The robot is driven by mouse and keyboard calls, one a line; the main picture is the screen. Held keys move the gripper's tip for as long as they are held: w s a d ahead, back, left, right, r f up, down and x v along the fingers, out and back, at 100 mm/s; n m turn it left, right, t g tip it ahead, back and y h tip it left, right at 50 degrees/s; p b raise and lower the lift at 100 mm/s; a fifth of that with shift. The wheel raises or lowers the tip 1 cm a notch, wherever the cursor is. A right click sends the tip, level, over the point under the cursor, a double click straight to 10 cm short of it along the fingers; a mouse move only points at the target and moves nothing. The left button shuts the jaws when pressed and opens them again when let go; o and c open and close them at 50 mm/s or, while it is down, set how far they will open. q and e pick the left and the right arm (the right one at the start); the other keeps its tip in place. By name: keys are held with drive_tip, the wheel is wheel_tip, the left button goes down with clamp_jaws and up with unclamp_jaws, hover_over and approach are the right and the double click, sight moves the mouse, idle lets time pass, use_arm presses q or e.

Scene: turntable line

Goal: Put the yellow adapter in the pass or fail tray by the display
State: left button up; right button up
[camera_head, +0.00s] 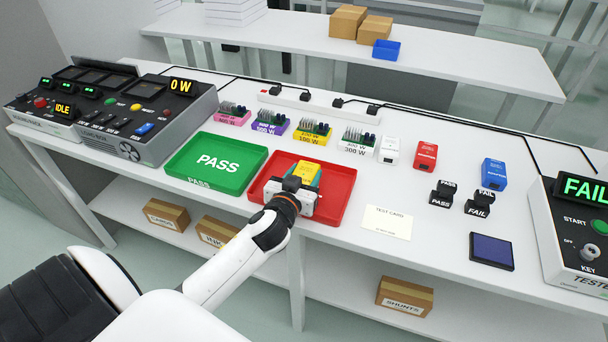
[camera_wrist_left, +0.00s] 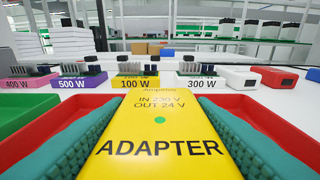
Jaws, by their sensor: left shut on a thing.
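The yellow adapter (camera_head: 308,170) is between the fingers of my left gripper (camera_head: 304,178), over the red tray (camera_head: 340,194). In the left wrist view the adapter (camera_wrist_left: 158,135) fills the middle, with a teal finger pressed on each side. I cannot tell whether it touches the tray floor. The green PASS tray (camera_head: 185,168) is empty and stands just left of the red tray. The red tray's label is hidden behind my gripper and arm. The tester display (camera_head: 585,188) at the right edge reads FAIL in green. My right gripper is not in view.
Coloured load blocks, including the yellow 100 W block (camera_head: 312,132), stand behind the trays. A white, a red (camera_head: 426,155) and a blue adapter (camera_head: 493,172) stand further right. PASS and FAIL stamps (camera_head: 479,204), an ink pad (camera_head: 491,251) and a test card (camera_head: 387,222) lie right of the red tray.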

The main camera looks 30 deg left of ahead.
use_arm(q)
drive_tip(key=shift+f, duration=0.35)
drive_tip(key=o, duration=1.2)
drive_tip(key=shift+f, duration=0.15)
drive_tip(key=shift+s+d+r+p, duration=0.1)
drive_tip(key=shift+r+p, duration=0.1)
drive_tip(key=shift+r, duration=0.2)
drive_tip(key=shift+s+r+p, duration=0.1)
drive_tip(key=shift+r+p, duration=0.05)
drive_tip(key=shift+r, duration=0.2)
drive_tip(key=b+v, duration=0.1)
drive_tip(key=v, duration=1)
drive_tip(key=shift+s+d, duration=0.1)
drive_tip(key=shift+s, duration=0.2)
